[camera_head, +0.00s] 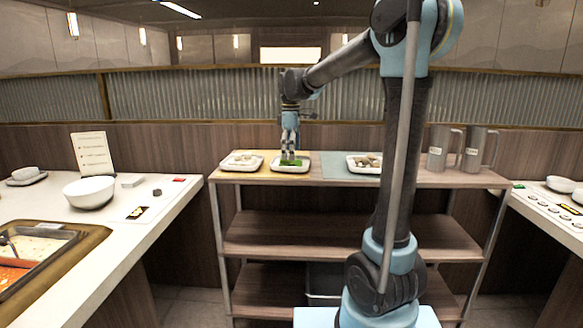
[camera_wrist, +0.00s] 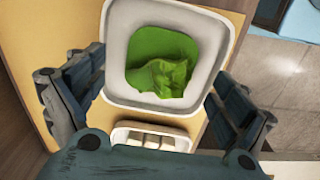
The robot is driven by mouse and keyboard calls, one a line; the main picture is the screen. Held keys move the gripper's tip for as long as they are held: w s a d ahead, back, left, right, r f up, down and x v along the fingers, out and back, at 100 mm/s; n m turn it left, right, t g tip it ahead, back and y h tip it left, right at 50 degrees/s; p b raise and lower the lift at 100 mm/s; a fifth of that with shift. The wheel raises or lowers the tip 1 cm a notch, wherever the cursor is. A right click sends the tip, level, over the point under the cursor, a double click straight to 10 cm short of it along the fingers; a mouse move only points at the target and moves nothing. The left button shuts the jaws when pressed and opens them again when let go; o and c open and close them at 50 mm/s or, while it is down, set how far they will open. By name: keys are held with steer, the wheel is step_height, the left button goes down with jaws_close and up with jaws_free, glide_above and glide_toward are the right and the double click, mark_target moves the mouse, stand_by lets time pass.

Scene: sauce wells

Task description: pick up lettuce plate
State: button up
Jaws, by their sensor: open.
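The lettuce plate (camera_wrist: 119,83) is a white square dish with green lettuce (camera_wrist: 165,62) in it. In the head view the lettuce plate (camera_head: 303,168) stands on the yellow mat on the top shelf. My gripper (camera_head: 290,158) points down right over it, with its tips at the lettuce in that view. In the wrist view my gripper (camera_wrist: 165,85) is open, with one finger on each side of the plate. I cannot tell whether the fingers touch the rim.
A second white plate (camera_head: 241,166) with pale pieces stands close on the left. A third plate (camera_head: 364,167) stands on a grey-green mat to the right. Two metal pitchers (camera_head: 438,148) stand at the shelf's right end. A wooden wall rises behind.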

steer(key=shift+f, duration=1.2)
steer(key=c, duration=1.4)
